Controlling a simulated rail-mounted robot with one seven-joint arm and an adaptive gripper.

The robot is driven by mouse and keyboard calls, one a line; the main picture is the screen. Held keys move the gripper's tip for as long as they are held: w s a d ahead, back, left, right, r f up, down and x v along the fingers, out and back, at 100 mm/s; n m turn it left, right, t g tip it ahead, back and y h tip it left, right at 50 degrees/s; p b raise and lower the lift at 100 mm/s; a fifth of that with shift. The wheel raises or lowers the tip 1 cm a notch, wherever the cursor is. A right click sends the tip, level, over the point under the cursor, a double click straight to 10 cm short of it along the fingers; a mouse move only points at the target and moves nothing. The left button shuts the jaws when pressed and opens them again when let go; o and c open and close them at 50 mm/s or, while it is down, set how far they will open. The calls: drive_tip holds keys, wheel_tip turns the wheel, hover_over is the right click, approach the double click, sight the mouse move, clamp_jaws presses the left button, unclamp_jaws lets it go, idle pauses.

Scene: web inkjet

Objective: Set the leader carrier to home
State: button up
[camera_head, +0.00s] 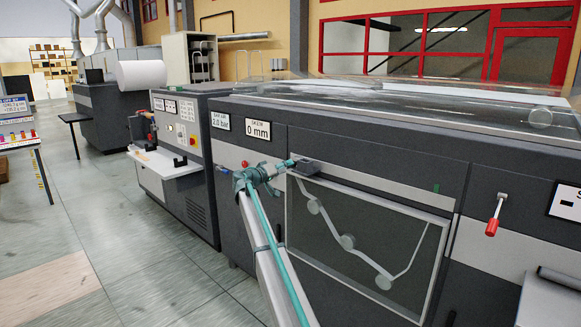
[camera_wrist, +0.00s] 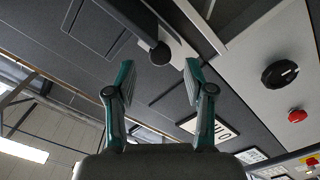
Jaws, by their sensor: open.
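A dark block (camera_head: 305,168) sits at the left end of the light rail on the machine front. It looks like the leader carrier. In the wrist view its round black knob (camera_wrist: 160,53) lies just beyond and between my fingertips. My gripper (camera_head: 277,170), with teal fingers, is beside the block, to its left in the head view. The wrist view shows the fingers (camera_wrist: 158,72) spread apart with nothing between the pads. I cannot tell whether a finger touches the block. A display above reads 0 mm (camera_head: 258,128).
A green mark (camera_head: 436,188) is on the right of the rail, above a window with a web path (camera_head: 347,242). A lever with a red grip (camera_head: 492,226) hangs farther right. A black dial (camera_wrist: 280,73) and red button (camera_wrist: 297,115) are right of my gripper in the wrist view.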

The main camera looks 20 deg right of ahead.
drive_tip(key=v, duration=0.7)
drive_tip(key=shift+a, duration=0.15)
